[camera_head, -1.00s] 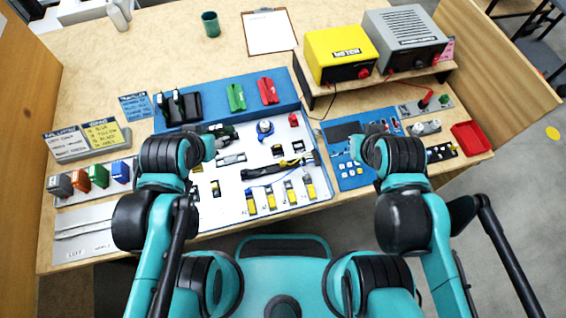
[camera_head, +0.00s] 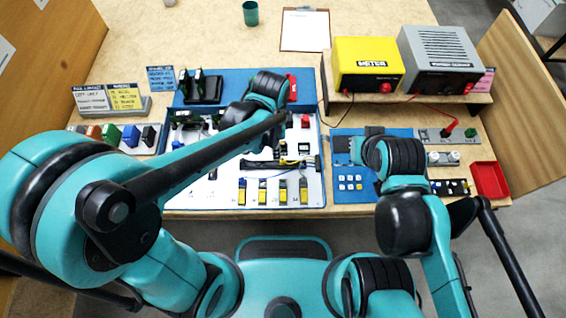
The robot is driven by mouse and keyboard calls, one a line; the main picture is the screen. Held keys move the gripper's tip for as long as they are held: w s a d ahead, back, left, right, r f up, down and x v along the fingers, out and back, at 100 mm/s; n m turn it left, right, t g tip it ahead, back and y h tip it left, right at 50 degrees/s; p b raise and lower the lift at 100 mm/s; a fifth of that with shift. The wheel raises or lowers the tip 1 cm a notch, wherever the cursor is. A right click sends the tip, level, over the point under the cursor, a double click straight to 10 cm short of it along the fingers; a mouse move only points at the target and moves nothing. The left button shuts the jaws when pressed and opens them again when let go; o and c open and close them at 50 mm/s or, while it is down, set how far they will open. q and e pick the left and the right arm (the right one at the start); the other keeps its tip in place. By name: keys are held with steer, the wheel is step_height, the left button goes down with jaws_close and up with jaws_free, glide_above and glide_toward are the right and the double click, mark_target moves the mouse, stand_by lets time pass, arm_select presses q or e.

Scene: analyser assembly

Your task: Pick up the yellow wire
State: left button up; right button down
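Some thin yellow (camera_head: 283,147) shows on the white board (camera_head: 225,198), next to dark parts; it is too small to tell whether this is the yellow wire. A black part with a yellow end (camera_head: 292,162) lies just below it, with a thin blue wire around there. My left arm reaches across the board. Its gripper (camera_head: 272,142) points down over the middle of the board, close to these parts; its fingers are small and partly hidden by my arm. My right gripper (camera_head: 343,150) is over the blue mat (camera_head: 355,187); its fingers are too small to read.
A yellow meter (camera_head: 367,64) and a grey power supply (camera_head: 438,60) stand on a wooden shelf at the back right. A red tray (camera_head: 490,180) is at the right edge. Coloured blocks (camera_head: 112,134) stand at the left. The table behind the board is mostly clear.

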mark_target(283, 160)
arm_select(q)
steer(key=shift+s+d+f+m, duration=0.15)
steer(key=shift+d+f+m, duration=0.4)
steer(key=shift+f, duration=0.3)
step_height(283, 160, down, 3)
steer(key=shift+r+b, duration=0.15)
steer(key=shift+b, duration=0.55)
steer(key=f+b, duration=0.2)
steer(key=f, duration=0.1)
steer(key=d+f+b, duration=0.1)
steer(key=f, duration=0.1)
steer(key=shift+r, duration=0.1)
steer(key=c, duration=0.8)
